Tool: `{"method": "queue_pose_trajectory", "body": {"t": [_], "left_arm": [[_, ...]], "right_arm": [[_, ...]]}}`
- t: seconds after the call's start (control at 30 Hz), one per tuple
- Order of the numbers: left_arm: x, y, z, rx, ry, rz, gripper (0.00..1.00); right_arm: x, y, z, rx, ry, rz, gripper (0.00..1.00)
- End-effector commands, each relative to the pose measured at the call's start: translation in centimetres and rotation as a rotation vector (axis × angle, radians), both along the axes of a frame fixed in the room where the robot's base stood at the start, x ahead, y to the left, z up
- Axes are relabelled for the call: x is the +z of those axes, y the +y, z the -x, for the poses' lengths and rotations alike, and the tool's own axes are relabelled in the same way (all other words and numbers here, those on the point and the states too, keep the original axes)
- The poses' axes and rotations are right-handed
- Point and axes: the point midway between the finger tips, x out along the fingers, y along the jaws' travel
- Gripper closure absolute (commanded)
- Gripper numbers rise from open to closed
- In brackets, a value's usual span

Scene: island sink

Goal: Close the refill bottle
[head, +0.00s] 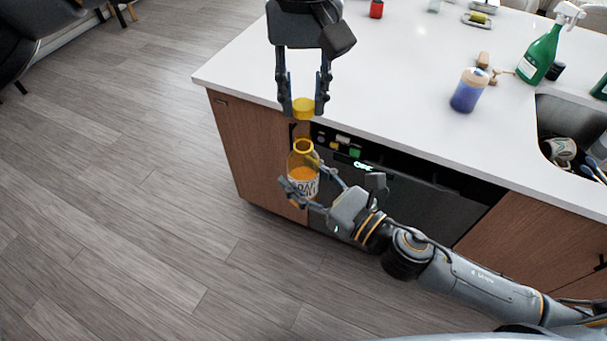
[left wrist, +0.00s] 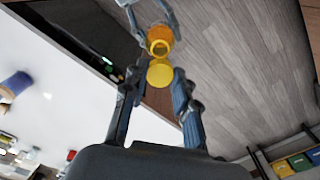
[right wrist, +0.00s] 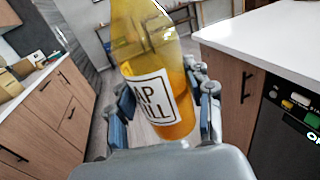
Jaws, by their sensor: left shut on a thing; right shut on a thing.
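The refill bottle (head: 303,172) is clear with orange liquid, a white label and a yellow open neck. My right gripper (head: 299,190) is shut around its body and holds it upright in the air in front of the counter. The bottle fills the middle of the right wrist view (right wrist: 155,75). My left gripper (head: 303,103) is shut on the yellow cap (head: 303,108), above the bottle. The cap is apart from the neck, with a gap between them. In the left wrist view the cap (left wrist: 160,73) shows close to the open bottle mouth (left wrist: 160,46).
The white countertop (head: 400,100) lies behind the grippers, above a dishwasher (head: 400,200) and wooden cabinets.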

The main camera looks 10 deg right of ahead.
Motion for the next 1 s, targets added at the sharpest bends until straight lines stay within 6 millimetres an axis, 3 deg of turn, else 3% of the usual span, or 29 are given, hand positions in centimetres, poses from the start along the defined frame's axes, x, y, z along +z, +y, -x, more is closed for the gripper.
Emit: {"method": "queue_pose_trajectory", "body": {"t": [0.37,1.0], "left_arm": [[-3.2,0.1,0.0,0.0,0.002,-0.002,0.81],[-3.2,0.0,0.1,0.0,0.001,0.0,0.81]], "right_arm": [[0.1,0.0,0.0,0.0,-0.001,-0.001,1.0],[0.1,0.0,0.0,0.0,-0.001,-0.001,1.0]]}}
